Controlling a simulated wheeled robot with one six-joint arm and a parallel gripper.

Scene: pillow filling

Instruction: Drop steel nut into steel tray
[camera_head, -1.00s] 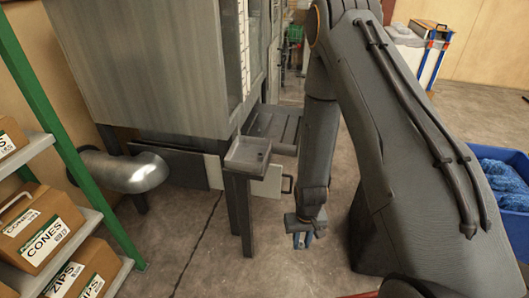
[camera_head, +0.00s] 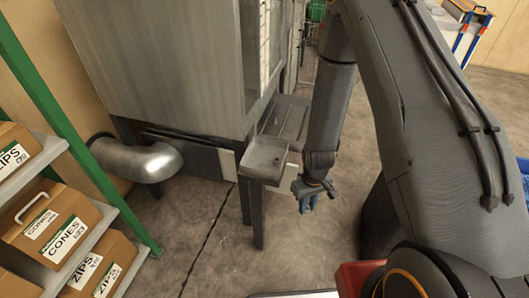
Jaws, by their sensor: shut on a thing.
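The steel tray (camera_head: 258,170) is a small, shallow grey tray fixed at the front corner of the large grey machine, above a dark leg. A small dark spot shows inside it, and I cannot tell what it is. My gripper (camera_head: 308,205) hangs pointing down just to the right of the tray and a little lower in the picture, apart from it. The steel nut itself is too small or hidden between the fingers to make out.
The grey machine (camera_head: 165,65) fills the back left, with a silver duct pipe (camera_head: 140,160) beside it. A shelf with cardboard boxes (camera_head: 58,229) and a green post (camera_head: 75,150) stands at the left. Concrete floor (camera_head: 205,255) is clear in front of the tray.

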